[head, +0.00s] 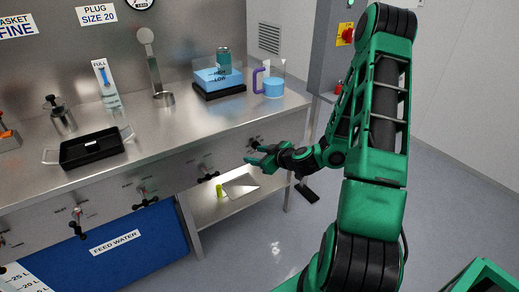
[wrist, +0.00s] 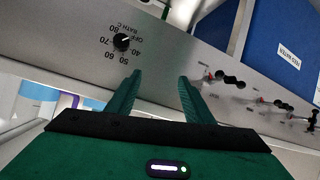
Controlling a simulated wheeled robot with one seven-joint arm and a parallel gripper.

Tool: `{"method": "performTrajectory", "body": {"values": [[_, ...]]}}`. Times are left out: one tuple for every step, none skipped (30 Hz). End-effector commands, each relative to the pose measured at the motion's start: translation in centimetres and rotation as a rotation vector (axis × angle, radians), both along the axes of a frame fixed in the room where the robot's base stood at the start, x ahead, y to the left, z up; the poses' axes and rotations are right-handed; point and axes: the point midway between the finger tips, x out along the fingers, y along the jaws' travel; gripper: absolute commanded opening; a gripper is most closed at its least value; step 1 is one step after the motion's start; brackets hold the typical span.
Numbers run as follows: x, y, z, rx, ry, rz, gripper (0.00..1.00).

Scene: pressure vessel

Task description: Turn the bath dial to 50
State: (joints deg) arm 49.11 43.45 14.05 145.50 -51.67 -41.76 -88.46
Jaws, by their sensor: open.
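The bath dial (wrist: 122,42) is a round black knob on the steel front panel, labelled BATH C, with OFF and numbers from 40 to 80 printed around it. Its pointer is too small to read surely, though a light mark seems to lie on the OFF side. My gripper (wrist: 159,78) is open and empty, with two green fingers apart. The dial lies beyond and left of the fingertips in the wrist view, not between them. In the head view my gripper (head: 259,158) is at the bench's front right, close to the dial (head: 254,143).
Red-and-black valve handles (wrist: 226,79) line the panel beside the dial. The blue water bath (head: 218,82) and a jug with a purple handle (head: 272,86) stand on the bench above. A lower shelf (head: 203,209) holds a flat tray and a green item.

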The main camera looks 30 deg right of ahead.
Motion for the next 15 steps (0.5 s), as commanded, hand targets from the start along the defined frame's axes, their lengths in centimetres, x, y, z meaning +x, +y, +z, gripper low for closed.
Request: {"method": "performTrajectory", "body": {"values": [[0.2,-1.1,-0.7,0.006,-0.022,-0.049,0.47],[0.4,-1.8,-0.9,0.004,-0.037,-0.075,0.47],[0.5,-2.6,-1.1,0.001,-0.053,-0.109,0.47],[0.6,-3.2,-1.2,-0.003,-0.062,-0.134,0.47],[0.6,-3.8,-1.4,-0.006,-0.069,-0.156,0.47],[0.6,-4.4,-1.6,-0.008,-0.077,-0.183,0.47],[0.6,-4.9,-1.8,-0.013,-0.082,-0.201,0.47],[0.6,-5.3,-1.9,-0.013,-0.085,-0.216,0.47],[0.6,-5.7,-2.1,-0.017,-0.087,-0.233,0.47],[0.6,-5.9,-2.2,-0.019,-0.090,-0.243,0.47],[0.6,-6.1,-2.2,-0.021,-0.092,-0.251,0.47],[0.6,-6.3,-2.3,-0.022,-0.093,-0.258,0.47],[0.7,-6.4,-2.3,-0.023,-0.094,-0.260,0.47],[0.8,-6.5,-2.4,-0.025,-0.095,-0.261,0.47],[1.1,-6.5,-2.5,-0.027,-0.095,-0.261,0.47]]}}
